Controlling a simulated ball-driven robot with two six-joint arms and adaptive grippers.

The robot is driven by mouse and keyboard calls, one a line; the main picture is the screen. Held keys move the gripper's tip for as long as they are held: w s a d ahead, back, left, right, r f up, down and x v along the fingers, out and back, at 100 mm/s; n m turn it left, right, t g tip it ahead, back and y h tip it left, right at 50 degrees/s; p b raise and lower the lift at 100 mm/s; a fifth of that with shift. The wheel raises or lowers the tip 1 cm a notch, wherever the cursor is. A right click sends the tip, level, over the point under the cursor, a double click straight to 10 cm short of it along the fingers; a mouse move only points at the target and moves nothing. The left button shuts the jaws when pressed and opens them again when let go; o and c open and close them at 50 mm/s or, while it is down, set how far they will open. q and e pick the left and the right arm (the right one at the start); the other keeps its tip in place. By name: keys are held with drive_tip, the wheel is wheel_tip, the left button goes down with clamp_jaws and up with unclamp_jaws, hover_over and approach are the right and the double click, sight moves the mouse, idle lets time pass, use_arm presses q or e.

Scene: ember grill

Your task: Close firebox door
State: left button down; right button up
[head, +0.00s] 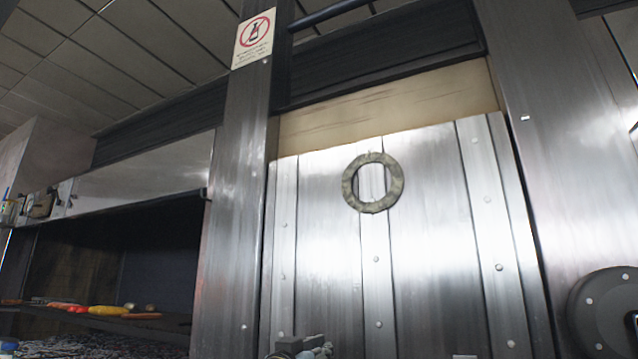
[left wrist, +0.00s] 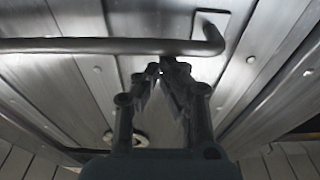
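The firebox door (head: 330,220) is a riveted steel panel in the middle of the head view, with a greyish ring (head: 372,183) on it. A pale tan strip (head: 390,106) shows above its top edge. In the left wrist view a horizontal bar handle (left wrist: 100,46) crosses a steel panel, with its bracket at the right end. My left gripper (left wrist: 164,70) has its fingertips close together at the bar's lower edge; whether they grip it is unclear. Part of the left gripper (head: 300,347) shows at the head view's bottom edge. My right gripper is out of view.
A steel post with a warning sign (head: 253,38) stands left of the door. Further left is a dark open shelf (head: 165,328) holding several small colored items. A dark round bolted part (head: 608,312) juts out at the lower right.

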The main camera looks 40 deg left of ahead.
use_arm(q)
drive_tip(key=shift+a+f, duration=0.1)
drive_tip(key=shift+f, duration=0.2)
drive_tip(key=r+p, duration=0.2)
drive_tip(key=w+r+p, duration=0.1)
drive_tip(key=r, duration=0.1)
drive_tip(key=shift+a+r+p, duration=0.15)
drive_tip(key=shift+p, duration=0.25)
drive_tip(key=b+v, duration=0.1)
drive_tip(key=v, duration=0.9)
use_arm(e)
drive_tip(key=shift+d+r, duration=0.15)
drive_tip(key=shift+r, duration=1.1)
